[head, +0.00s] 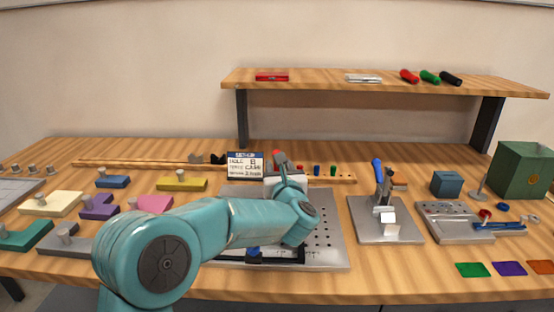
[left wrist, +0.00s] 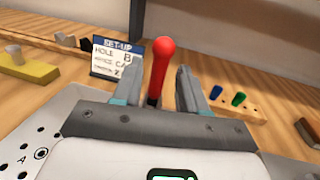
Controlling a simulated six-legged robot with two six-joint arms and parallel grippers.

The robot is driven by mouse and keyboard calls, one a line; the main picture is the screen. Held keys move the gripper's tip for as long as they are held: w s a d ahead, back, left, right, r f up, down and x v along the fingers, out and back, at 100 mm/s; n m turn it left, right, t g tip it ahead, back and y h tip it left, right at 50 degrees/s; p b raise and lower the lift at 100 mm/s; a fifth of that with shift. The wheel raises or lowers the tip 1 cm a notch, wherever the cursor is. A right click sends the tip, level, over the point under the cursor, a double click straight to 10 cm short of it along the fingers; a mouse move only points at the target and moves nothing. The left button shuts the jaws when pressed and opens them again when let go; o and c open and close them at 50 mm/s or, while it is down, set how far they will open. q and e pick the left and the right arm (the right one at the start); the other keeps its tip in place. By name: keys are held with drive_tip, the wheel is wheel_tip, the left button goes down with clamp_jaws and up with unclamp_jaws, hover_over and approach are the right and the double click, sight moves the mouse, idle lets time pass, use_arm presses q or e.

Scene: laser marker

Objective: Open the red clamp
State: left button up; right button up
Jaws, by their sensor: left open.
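The red clamp shows as an upright red handle with a rounded tip (left wrist: 164,50) in the left wrist view. In the head view a bit of the red handle (head: 277,153) shows at the tip of my left arm, and the rest of the clamp is hidden. My left gripper (head: 284,165) is open. In the left wrist view its fingers (left wrist: 160,90) stand on either side of the red handle, with gaps visible near the tips. My right gripper is not in view.
A set-up card (head: 245,164) stands just left of the gripper. A perforated metal plate (head: 330,240) lies beneath my arm. A blue-handled clamp (head: 378,170) stands on its own plate to the right. A shelf (head: 320,84) spans the back above.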

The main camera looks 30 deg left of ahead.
use_arm(q)
drive_tip(key=shift+x, duration=1.65)
clamp_jaws()
